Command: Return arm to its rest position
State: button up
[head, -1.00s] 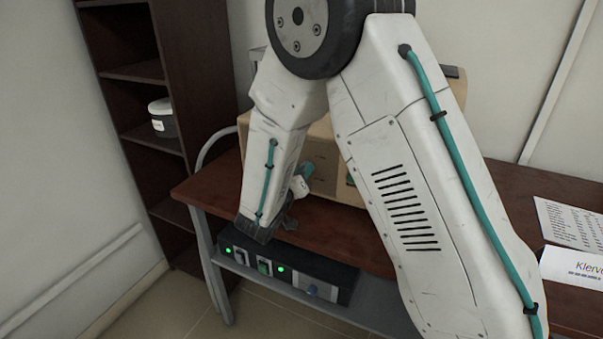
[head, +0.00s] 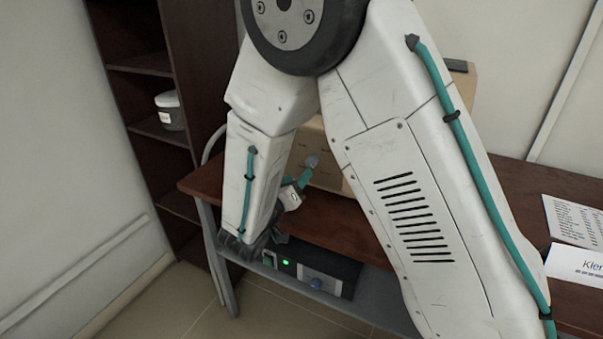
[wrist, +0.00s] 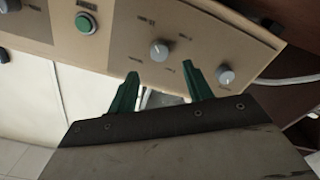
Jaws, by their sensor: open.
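My arm stands folded over the table (head: 340,227) in the head view, with its forearm angled down toward the table's front edge. My gripper (wrist: 160,95) shows in the wrist view as two green fingers spread apart with nothing between them. The fingers point at a beige furnace panel (wrist: 205,45) with grey knobs and a green button (wrist: 86,23). A grey knob (wrist: 160,50) appears just beyond the gap between the fingertips.
A dark shelf (head: 140,65) with a lidded jar (head: 170,110) stands at left. Papers (head: 578,232) lie on the table at right. Floor at lower left is clear.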

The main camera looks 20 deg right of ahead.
jog(key=shift+s+a, duration=0.2)
